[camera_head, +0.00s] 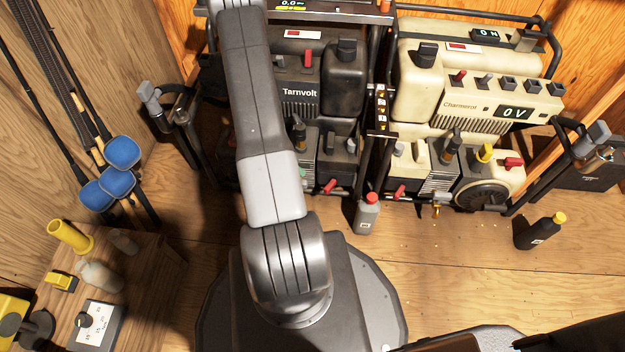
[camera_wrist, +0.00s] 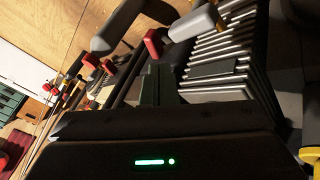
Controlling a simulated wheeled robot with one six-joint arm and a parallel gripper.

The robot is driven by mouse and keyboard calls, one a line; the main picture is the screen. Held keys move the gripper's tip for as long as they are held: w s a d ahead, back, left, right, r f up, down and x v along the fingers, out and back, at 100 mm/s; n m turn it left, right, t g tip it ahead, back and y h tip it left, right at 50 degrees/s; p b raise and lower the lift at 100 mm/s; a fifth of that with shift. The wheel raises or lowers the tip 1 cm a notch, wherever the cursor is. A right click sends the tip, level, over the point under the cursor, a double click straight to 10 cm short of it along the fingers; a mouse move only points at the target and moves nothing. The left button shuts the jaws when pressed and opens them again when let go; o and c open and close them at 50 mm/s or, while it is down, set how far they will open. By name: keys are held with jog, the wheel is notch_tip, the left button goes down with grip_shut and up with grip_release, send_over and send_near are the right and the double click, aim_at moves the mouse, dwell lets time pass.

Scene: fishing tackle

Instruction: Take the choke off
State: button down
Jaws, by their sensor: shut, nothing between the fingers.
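Two generators stand side by side in the head view: a dark one marked Tarnvolt (camera_head: 300,92) and a cream one (camera_head: 425,98). The dark one has a red lever (camera_head: 329,186) low at its front. The cream one has a red lever (camera_head: 400,190) low at left and a red knob (camera_head: 513,162) at right. I cannot tell which part is the choke. In the wrist view my gripper (camera_wrist: 163,82) is shut and empty, close to silvery cooling fins (camera_wrist: 228,85). A red lever (camera_wrist: 152,43) lies just beyond the fingers. My gripper cannot be made out in the head view.
A grey bottle with a red cap (camera_head: 367,214) stands on the floor before the generators. A black bottle with a yellow cap (camera_head: 541,231) is at right. Frame handles (camera_head: 178,120) stick out at the sides.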

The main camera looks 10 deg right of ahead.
aim_at(330, 186)
jog(key=shift+f, duration=0.15)
jog(key=shift+d+f, duration=0.15)
jog(key=shift+f, duration=0.15)
jog(key=b+x, duration=0.5)
jog(key=x, duration=0.4)
jog(key=shift+s+d, duration=0.1)
jog(key=shift+d, duration=0.15)
